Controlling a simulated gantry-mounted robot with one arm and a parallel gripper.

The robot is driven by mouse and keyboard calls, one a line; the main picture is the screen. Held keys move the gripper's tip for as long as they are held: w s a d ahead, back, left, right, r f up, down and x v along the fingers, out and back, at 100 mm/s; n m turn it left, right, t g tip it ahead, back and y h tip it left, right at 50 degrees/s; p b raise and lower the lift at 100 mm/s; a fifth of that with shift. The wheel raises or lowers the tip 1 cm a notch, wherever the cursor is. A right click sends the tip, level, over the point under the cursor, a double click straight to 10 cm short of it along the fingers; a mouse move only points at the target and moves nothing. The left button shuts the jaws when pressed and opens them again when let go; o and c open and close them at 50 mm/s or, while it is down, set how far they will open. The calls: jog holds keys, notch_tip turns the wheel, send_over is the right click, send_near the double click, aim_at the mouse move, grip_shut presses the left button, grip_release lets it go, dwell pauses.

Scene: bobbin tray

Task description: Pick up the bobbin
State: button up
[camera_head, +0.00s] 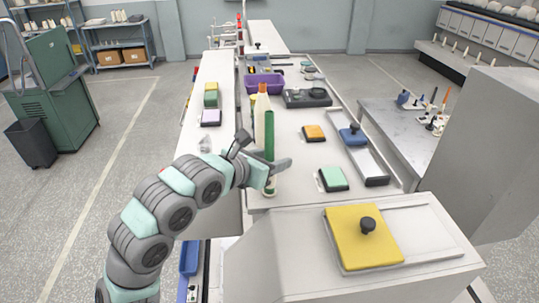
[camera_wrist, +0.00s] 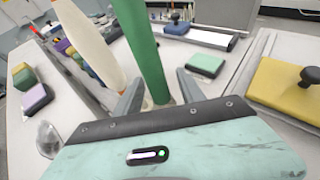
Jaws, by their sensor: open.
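A tall green bobbin (camera_head: 269,134) stands near the left edge of the white worktop. In the wrist view the green bobbin (camera_wrist: 140,42) rises between the two fingers of my gripper (camera_wrist: 159,88), slightly tilted in the picture. My gripper (camera_head: 266,152) is open, with a finger on each side of the green bobbin's lower part. I cannot tell whether either finger touches it. A cream bobbin with an orange tip (camera_head: 260,108) stands just behind and left of the green one. The cream bobbin (camera_wrist: 88,42) is close to the left finger in the wrist view.
A purple bin (camera_head: 264,81) and a dark tray (camera_head: 306,98) lie farther back. Orange (camera_head: 314,132), mint (camera_head: 333,178) and blue (camera_head: 352,136) blocks sit to the right. A yellow plate with a black knob (camera_head: 363,238) is in front.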

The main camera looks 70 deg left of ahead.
jog(key=shift+w+a+f, duration=0.2)
jog(key=shift+w+a, duration=0.1)
jog(key=shift+w, duration=0.25)
jog(key=shift+c, duration=0.5)
grip_shut()
